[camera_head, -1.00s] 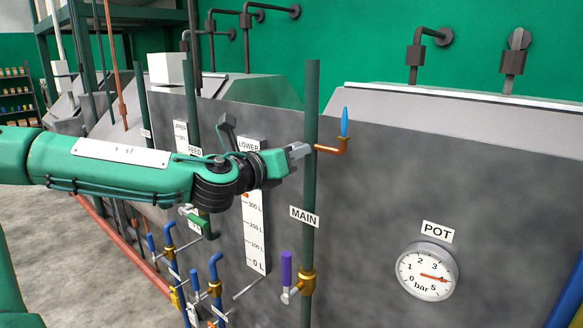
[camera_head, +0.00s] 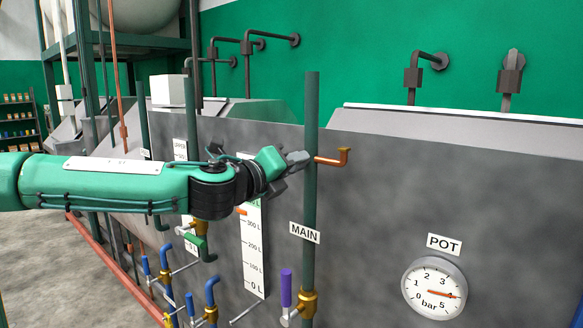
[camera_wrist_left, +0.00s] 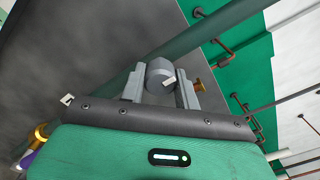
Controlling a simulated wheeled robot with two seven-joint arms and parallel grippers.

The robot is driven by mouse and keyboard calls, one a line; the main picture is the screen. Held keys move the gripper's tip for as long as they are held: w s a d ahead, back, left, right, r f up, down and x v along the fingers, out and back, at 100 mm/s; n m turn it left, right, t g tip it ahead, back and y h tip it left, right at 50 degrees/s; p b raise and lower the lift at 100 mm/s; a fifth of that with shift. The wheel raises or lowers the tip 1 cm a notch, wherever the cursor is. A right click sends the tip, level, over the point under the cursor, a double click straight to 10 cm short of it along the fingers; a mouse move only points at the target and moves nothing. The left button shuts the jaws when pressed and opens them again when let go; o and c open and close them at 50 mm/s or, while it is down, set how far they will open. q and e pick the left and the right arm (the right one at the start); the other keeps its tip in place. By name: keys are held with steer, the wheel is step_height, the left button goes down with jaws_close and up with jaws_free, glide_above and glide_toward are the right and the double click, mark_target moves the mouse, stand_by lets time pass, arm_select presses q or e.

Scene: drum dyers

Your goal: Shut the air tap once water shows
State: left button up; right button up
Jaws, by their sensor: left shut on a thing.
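The air tap sits on the green MAIN pipe (camera_head: 311,195). Its copper spout (camera_head: 328,160) points right and turns up at the end, and no water shows at its mouth. My left gripper (camera_head: 297,158) is at the pipe, level with the spout. In the left wrist view its two fingers (camera_wrist_left: 160,88) are shut on the air tap's grey round knob (camera_wrist_left: 159,72), which bears a small pale mark. The fingers hide most of the knob in the head view. My right gripper is not in view.
A purple-handled valve (camera_head: 286,288) with a brass body is low on the MAIN pipe. The POT gauge (camera_head: 434,288) is to the right, its needle near 4. Blue-handled valves (camera_head: 211,292) and a level scale (camera_head: 253,255) are below my arm.

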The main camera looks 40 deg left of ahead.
arm_select(q)
steer(key=o, duration=1)
steer(key=shift+c, duration=0.2)
steer(key=s+a+b, duration=0.1)
steer(key=s+b, duration=0.2)
steer(key=s, duration=1)
steer(key=shift+s, duration=0.4)
stand_by(0.4)
